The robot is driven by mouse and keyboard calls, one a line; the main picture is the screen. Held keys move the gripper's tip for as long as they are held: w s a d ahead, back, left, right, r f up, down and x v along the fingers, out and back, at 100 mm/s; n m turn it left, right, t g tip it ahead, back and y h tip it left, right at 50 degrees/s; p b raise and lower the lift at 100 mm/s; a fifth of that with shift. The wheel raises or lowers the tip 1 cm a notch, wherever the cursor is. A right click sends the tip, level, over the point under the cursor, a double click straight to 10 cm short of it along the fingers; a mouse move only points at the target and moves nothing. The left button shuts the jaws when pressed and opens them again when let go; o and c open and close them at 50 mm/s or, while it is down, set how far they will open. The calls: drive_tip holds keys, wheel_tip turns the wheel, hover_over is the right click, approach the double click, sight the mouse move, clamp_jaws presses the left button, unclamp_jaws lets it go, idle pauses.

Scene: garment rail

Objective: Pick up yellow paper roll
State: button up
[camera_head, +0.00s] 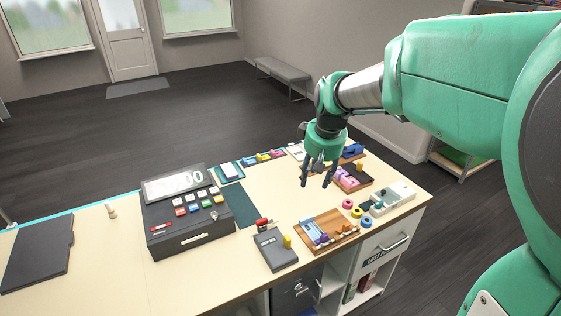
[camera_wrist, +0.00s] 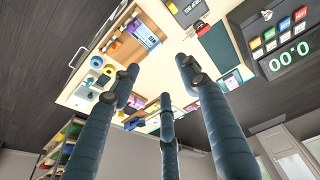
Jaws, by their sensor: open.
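The yellow paper roll (camera_head: 357,212) lies on the right part of the table, between a pink roll (camera_head: 347,204) and a blue roll (camera_head: 366,222). In the wrist view the yellow roll (camera_wrist: 103,80) is at the left, near the blue roll (camera_wrist: 96,62) and partly close to a finger's outline. My gripper (camera_head: 317,178) hangs above the table with its dark fingers pointing down, to the left of and behind the rolls. In the wrist view my gripper (camera_wrist: 160,80) has its fingers spread, with nothing between them.
A wooden tray (camera_head: 335,243) with small items stands just in front and left of the rolls. A grey-white device (camera_head: 395,194) is close on their right. A cash register (camera_head: 188,222), a dark grey box (camera_head: 276,252) and several coloured items crowd the table.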

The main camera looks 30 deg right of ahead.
drive_tip(key=w+d+f, duration=0.1)
drive_tip(key=d+f, duration=0.5)
drive_tip(key=d, duration=0.3)
drive_tip(key=w+d+f+g, duration=0.1)
drive_tip(key=d+f, duration=0.5)
drive_tip(key=d, duration=0.3)
drive_tip(key=w+d+f+p, duration=0.1)
drive_tip(key=d+f, duration=0.5)
drive_tip(key=d, duration=0.4)
drive_tip(key=shift+w+f+g+y, duration=0.2)
drive_tip(key=shift+f+g+y, duration=0.2)
drive_tip(key=shift+d+f, duration=0.1)
hover_over(357, 211)
drive_tip(key=shift+s+f+b, duration=0.15)
drive_tip(key=shift+f+b, duration=0.05)
drive_tip(key=shift+f, duration=1.9)
drive_tip(key=shift+s+f+b, duration=0.15)
drive_tip(key=shift+f+b, duration=0.05)
drive_tip(key=shift+f, duration=1.9)
drive_tip(key=shift+w+d+f+b, duration=0.1)
drive_tip(key=shift+w+f+b, duration=0.1)
drive_tip(key=shift+f, duration=1.1)
drive_tip(key=shift+w+d+f+b, duration=0.1)
drive_tip(key=shift+w+f+b, duration=0.1)
drive_tip(key=shift+f, duration=1.1)
drive_tip(key=shift+s, duration=0.1)
drive_tip(key=shift+c, duration=0.3)
